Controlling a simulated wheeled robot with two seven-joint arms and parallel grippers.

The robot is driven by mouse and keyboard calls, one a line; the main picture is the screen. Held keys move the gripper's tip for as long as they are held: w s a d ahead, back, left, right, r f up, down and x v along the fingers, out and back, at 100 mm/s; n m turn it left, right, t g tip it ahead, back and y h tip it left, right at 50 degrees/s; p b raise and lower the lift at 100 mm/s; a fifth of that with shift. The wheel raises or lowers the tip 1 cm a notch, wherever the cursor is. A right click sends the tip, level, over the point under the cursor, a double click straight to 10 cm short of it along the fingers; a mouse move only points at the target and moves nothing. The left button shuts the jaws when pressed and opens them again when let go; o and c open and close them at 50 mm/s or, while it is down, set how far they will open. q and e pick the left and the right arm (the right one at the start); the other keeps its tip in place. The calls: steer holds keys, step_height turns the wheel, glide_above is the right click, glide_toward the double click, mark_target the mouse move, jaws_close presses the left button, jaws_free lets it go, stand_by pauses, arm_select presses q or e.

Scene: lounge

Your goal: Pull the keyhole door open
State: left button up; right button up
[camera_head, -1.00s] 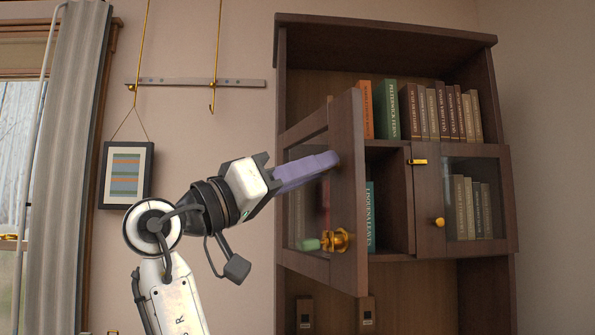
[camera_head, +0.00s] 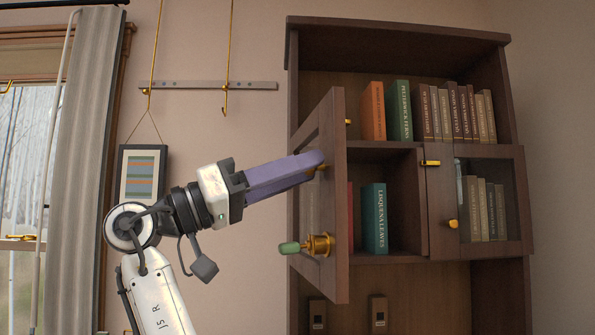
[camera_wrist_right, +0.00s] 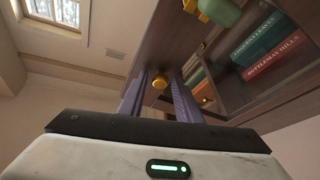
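The keyhole door (camera_head: 338,200) is the cabinet's left door, a dark wooden frame with a glass pane. It stands swung well open on its left side. A brass lock (camera_head: 320,244) with a green-handled key (camera_head: 289,248) sits low on its face. My right gripper (camera_head: 318,160) reaches in from the left, its purple fingers at the door's upper brass knob. The green key (camera_wrist_right: 220,11) shows at the top there. My left gripper is not in view.
The cabinet's right glass door (camera_head: 490,200) is shut, with a brass knob and latch. Books stand on the upper shelf and inside, including a teal book (camera_head: 374,218). A framed picture (camera_head: 140,175) and hanging rail (camera_head: 205,85) are on the wall behind my arm.

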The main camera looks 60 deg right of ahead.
steer(key=shift+o, duration=0.2)
steer(key=shift+w+a, duration=0.1)
steer(key=shift+w+a+f, duration=0.15)
steer(key=shift+a+f, duration=0.05)
steer(key=b+v, duration=0.1)
steer(key=v, duration=0.8)
steer(key=shift+a+b, duration=0.2)
steer(key=shift+b, duration=0.15)
steer(key=shift+w+f, duration=0.15)
steer(key=shift+w, duration=0.05)
